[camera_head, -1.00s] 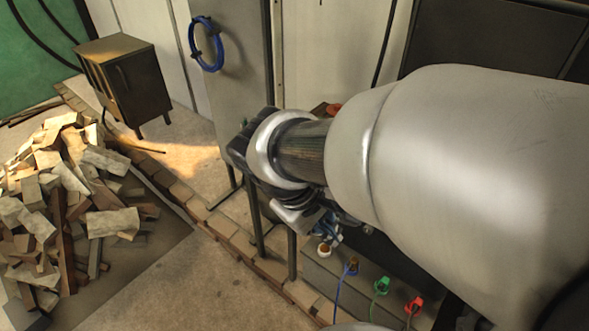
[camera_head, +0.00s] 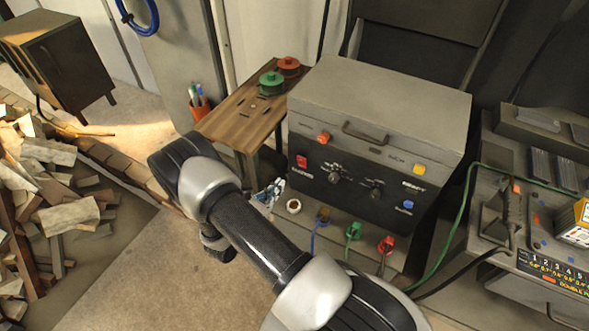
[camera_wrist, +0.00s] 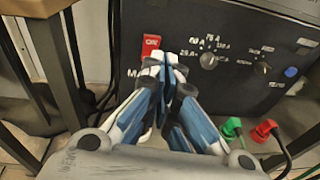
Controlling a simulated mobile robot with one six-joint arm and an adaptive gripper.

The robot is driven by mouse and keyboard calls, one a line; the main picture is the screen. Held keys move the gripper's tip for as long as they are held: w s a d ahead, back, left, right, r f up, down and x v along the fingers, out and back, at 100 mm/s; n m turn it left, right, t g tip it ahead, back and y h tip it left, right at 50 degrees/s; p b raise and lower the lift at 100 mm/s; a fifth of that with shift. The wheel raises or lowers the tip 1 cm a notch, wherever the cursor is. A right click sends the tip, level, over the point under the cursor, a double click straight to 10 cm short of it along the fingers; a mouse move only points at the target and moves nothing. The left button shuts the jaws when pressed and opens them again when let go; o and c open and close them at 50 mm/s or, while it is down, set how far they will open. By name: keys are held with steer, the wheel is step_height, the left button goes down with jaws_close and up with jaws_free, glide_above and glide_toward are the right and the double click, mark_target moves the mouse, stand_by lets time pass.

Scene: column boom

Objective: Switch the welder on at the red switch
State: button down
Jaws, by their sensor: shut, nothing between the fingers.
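The welder (camera_head: 375,150) is a grey-topped box with a black front panel. Its red switch (camera_head: 301,161) sits at the upper left of that panel. In the wrist view the red switch (camera_wrist: 151,43) carries small white lettering that I cannot read surely. My gripper (camera_head: 270,190) is to the lower left of the switch in the head view, partly hidden by my arm. In the wrist view my gripper (camera_wrist: 167,62) has its blue and white fingers shut and empty, tips just below and right of the switch, overlapping its lower edge. Contact cannot be told.
Green (camera_head: 353,231) and red (camera_head: 386,245) plugs stand in front below the panel. A wooden table (camera_head: 238,118) with spools is left of the welder. A knob (camera_wrist: 208,60) is right of the switch. A brick and wood pile (camera_head: 60,200) lies far left.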

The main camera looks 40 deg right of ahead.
steer(key=f, duration=0.1)
steer(key=f+n+t, duration=0.1)
steer(key=f, duration=0.1)
steer(key=shift+a+f+n+y, duration=0.3)
steer(key=shift+d, duration=0.1)
steer(key=b, duration=0.4)
glide_toward(301, 162)
steer(key=x, duration=0.5)
steer(key=shift+f, duration=0.4)
steer(key=shift+w+d+r, duration=0.15)
steer(key=shift+d, duration=0.35)
